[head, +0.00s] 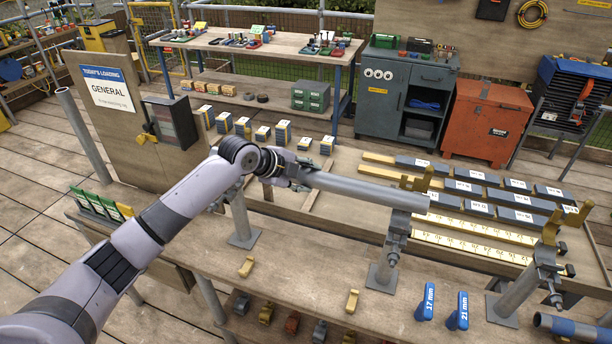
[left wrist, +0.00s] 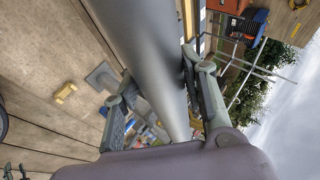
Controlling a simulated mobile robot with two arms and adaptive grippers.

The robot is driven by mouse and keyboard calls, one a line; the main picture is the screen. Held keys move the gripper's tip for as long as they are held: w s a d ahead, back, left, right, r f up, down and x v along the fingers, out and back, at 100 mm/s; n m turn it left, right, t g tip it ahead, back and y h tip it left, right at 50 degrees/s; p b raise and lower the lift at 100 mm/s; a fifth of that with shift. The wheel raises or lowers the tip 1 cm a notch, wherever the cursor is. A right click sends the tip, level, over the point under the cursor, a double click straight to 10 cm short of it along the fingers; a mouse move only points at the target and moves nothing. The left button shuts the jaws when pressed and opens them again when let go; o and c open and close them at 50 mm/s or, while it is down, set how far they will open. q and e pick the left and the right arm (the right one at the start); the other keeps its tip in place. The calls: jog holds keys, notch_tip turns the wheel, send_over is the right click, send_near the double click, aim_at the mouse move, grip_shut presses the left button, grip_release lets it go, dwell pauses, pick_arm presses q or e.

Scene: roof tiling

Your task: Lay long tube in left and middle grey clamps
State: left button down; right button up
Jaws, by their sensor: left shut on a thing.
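The long grey tube (head: 365,190) runs right from my left gripper (head: 297,172) and slopes slightly down in the head view. My left gripper is shut on it near its left end. In the left wrist view the tube (left wrist: 138,48) passes between the two fingers of the gripper (left wrist: 160,80). The tube's right end lies over the middle grey clamp (head: 396,240), which stands on a post; I cannot tell whether they touch. The left clamp's post (head: 241,215) stands below my gripper; its top is mostly hidden by my arm. My right gripper is not in view.
A right-hand stand with a gold fork (head: 550,230) is on the same bench (head: 310,255). Two blue tools (head: 425,303) marked 17 mm and 21 mm and small yellow pieces (head: 246,267) are near the front. A blue-grey tube (head: 572,328) is at lower right. Slate-coloured blocks lie behind.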

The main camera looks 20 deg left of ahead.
pick_arm(q)
jog(key=shift+f+b, duration=0.9)
jog(key=shift+f, duration=0.1)
jog(key=shift+f+b, duration=1.05)
jog(key=shift+f, duration=0.75)
